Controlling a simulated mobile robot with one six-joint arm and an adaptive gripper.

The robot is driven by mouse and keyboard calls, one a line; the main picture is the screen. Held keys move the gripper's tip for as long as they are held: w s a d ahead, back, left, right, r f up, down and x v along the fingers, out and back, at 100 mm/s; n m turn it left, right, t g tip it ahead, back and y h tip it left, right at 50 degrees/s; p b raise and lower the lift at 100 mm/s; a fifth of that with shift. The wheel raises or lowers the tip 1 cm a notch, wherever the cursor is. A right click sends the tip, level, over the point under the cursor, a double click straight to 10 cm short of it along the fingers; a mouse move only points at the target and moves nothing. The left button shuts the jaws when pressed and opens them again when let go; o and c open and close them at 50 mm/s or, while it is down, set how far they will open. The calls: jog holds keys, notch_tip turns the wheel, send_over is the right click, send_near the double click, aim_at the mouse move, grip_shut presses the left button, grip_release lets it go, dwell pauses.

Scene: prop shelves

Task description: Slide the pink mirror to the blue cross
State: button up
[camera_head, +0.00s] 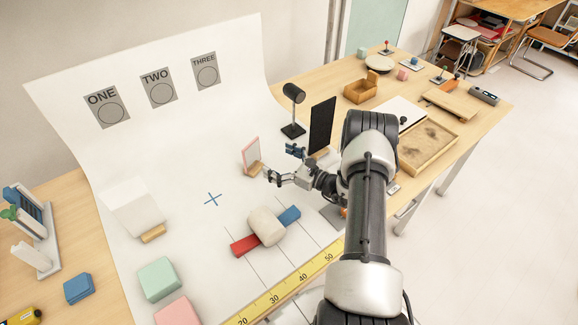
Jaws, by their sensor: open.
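The pink mirror (251,152) is a small upright panel with a pink edge on a wooden foot. It stands on the white sheet right of and beyond the blue cross (212,199), apart from it. The blue cross is a thin mark on the sheet and is uncovered. My gripper (271,177) is open, low over the sheet, just right of and nearer than the mirror's foot. I cannot tell whether a fingertip touches the foot. No object shows between the fingers.
A cream block (266,226) lies between a red block (244,246) and a blue block (290,215), nearer than my gripper. A black panel (322,124) and a black lamp (293,112) stand behind. A white panel (133,208) stands left. The sheet between mirror and cross looks clear.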

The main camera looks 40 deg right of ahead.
aim_at(251, 146)
jog(key=b+x, duration=0.1)
jog(key=x, duration=1)
jog(key=shift+w+b, duration=0.2)
jog(key=shift+b, duration=0.2)
jog(key=shift+c, duration=0.5)
jog(key=c, duration=1.2)
jog(key=shift+o, duration=0.2)
jog(key=shift+r, duration=0.25)
jog(key=shift+a, duration=0.1)
